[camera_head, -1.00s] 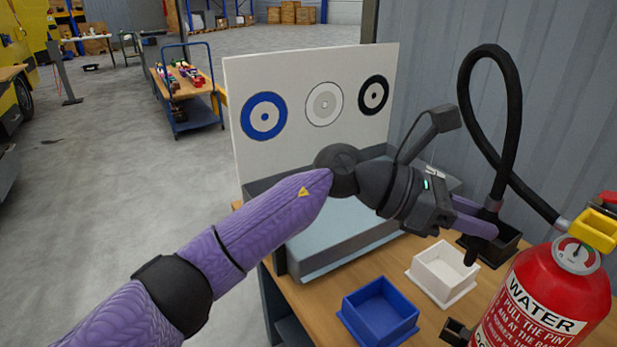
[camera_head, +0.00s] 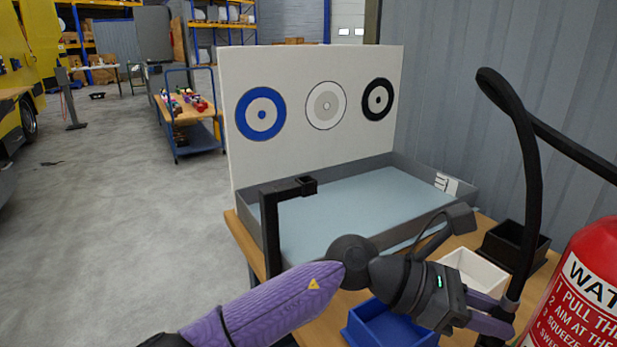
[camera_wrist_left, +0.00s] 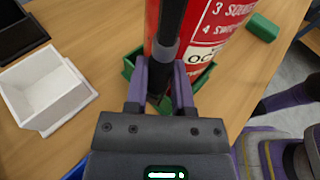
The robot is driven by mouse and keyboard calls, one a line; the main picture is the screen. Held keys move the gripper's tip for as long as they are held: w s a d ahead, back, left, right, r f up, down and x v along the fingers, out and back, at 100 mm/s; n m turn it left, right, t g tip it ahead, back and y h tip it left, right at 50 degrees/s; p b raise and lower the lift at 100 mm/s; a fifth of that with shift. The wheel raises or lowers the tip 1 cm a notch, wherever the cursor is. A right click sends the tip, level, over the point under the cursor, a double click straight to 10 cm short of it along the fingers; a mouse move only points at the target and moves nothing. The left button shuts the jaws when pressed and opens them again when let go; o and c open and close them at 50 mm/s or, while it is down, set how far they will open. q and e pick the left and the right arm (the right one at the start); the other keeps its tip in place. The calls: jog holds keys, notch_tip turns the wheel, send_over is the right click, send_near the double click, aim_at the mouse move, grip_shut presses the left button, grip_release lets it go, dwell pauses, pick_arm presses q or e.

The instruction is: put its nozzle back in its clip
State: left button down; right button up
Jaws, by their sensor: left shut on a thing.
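The red fire extinguisher (camera_head: 585,290) stands at the right of the bench, cut off by the picture edge. Its black hose (camera_head: 530,200) loops up and comes down to my left gripper (camera_head: 508,312). In the left wrist view my left gripper (camera_wrist_left: 160,88) is shut around the black nozzle (camera_wrist_left: 163,75), just below a grey collar. The nozzle is in front of the extinguisher's red body in that view, and I cannot tell whether they touch. Its tip is mostly hidden between the fingers. I cannot make out the clip clearly now. My right gripper is not in view.
A blue box (camera_head: 365,325), a white box (camera_head: 478,268) and a black box (camera_head: 500,250) stand on the wooden bench. Behind them are a grey tray (camera_head: 410,170), a black post (camera_head: 270,230) and a target board (camera_head: 300,145). A green holder (camera_wrist_left: 130,68) surrounds the extinguisher's foot.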

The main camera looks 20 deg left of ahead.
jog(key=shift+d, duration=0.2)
pick_arm(q)
jog(key=shift+c, duration=2)
grip_release()
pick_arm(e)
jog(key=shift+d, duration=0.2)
